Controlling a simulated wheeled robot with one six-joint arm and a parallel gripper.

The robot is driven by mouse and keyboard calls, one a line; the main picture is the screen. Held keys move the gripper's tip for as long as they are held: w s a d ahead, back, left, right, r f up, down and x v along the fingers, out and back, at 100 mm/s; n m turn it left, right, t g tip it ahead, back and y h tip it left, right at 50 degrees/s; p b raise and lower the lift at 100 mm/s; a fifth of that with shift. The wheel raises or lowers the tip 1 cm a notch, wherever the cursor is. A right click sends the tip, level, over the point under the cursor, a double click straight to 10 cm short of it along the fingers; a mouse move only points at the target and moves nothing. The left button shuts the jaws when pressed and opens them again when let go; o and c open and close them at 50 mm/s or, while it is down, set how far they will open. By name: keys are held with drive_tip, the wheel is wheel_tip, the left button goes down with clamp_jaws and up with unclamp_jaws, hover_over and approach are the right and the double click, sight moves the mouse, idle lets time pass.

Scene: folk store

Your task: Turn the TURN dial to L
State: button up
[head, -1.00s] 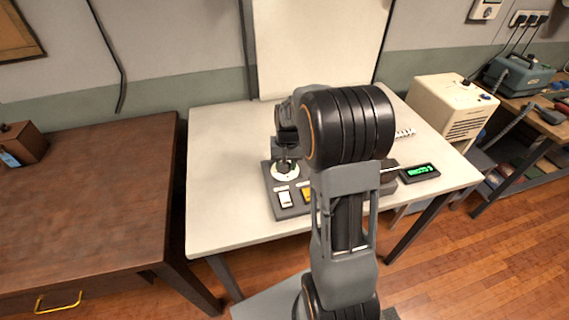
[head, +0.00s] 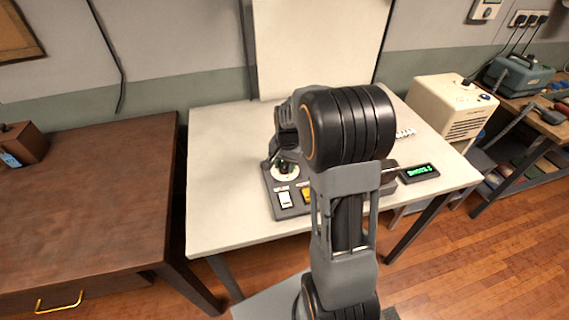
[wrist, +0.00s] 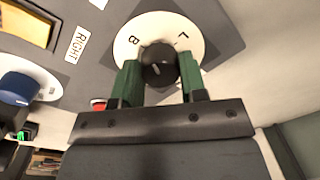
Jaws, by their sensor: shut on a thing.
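The dial is a dark round knob (wrist: 158,64) on a white disc (wrist: 205,48) printed with the letters B and L. The disc also shows in the head view (head: 287,178), on the grey panel (head: 290,212). My gripper (wrist: 160,72) has its two green fingers on either side of the knob, shut on it. A small pale mark shows on the knob, but I cannot tell which letter it points to. The knob is mostly hidden by my gripper in the head view. A label reading RIGHT (wrist: 76,44) lies beside the disc.
A white switch (head: 285,200) and a yellow part (head: 307,195) sit on the panel. A blue knob (wrist: 20,88) is near the dial. The table's left side (head: 220,180) is clear.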

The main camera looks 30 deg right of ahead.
sight(285, 166)
drive_tip(key=m, duration=1.2)
drive_tip(key=shift+h, duration=0.3)
drive_tip(key=shift+m, duration=0.4)
drive_tip(key=o, duration=0.9)
drive_tip(key=r, duration=1.4)
drive_tip(key=shift+s+a, duration=0.2)
drive_tip(key=shift+s, duration=0.1)
drive_tip(key=shift+f, duration=0.1)
